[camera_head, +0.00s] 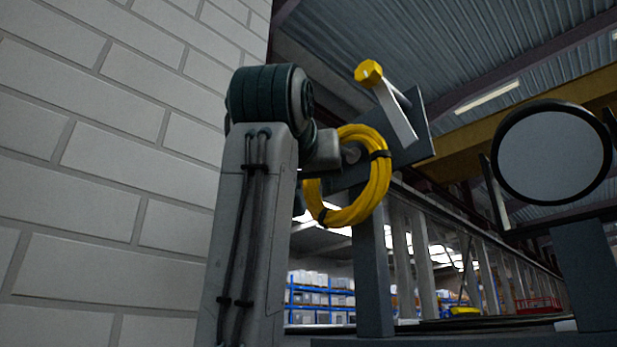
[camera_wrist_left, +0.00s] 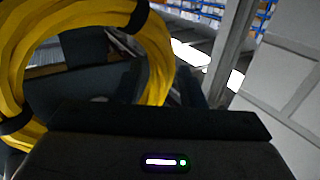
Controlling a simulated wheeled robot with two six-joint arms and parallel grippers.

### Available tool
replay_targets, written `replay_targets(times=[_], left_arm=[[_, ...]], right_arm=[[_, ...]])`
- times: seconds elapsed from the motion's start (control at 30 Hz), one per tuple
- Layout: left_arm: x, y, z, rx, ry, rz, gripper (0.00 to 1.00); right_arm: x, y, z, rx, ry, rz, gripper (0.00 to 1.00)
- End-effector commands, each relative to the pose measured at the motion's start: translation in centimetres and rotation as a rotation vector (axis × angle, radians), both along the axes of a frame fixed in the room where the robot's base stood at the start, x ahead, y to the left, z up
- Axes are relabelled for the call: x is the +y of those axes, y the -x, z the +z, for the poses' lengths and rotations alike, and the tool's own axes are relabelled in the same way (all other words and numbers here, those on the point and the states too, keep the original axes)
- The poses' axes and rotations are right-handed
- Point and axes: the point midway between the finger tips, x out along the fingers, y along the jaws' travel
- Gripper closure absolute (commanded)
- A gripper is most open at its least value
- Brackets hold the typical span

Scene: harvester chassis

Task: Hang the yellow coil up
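The yellow coil (camera_head: 372,190) is a ring of cable with black bands, seen in the middle of the head view. I cannot tell whether the coil rests on the peg. My left arm stands left of the coil and hides its left edge. In the left wrist view the coil (camera_wrist_left: 158,45) is close, and one side of it runs between the dark fingers of my left gripper (camera_wrist_left: 162,88). Their grip is unclear. My right gripper is out of view.
A white lever with a yellow knob (camera_head: 369,73) sticks out above the coil. A round framed disc (camera_head: 553,152) stands at the right. A white block wall (camera_head: 90,190) is close on the left. Blue shelving (camera_head: 320,299) is far behind.

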Motion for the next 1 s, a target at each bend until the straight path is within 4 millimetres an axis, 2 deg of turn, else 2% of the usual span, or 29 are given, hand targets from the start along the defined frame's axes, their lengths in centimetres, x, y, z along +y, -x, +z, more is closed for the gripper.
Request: replay_targets(times=[0.03, 0.2, 0.47, 1.0], left_arm=[[0.0, 0.0, 0.0, 0.000, 0.000, 0.000, 0.66], [0.0, 0.0, 0.0, 0.001, 0.000, 0.000, 0.99], [0.0, 0.1, 0.4, -0.001, 0.001, 0.000, 1.00], [0.0, 0.0, 2.7, -0.001, 0.001, 0.000, 1.00]], right_arm=[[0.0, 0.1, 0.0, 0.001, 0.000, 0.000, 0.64], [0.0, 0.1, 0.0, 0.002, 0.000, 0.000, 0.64], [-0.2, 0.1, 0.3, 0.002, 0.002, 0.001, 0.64], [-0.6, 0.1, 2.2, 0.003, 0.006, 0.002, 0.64]])
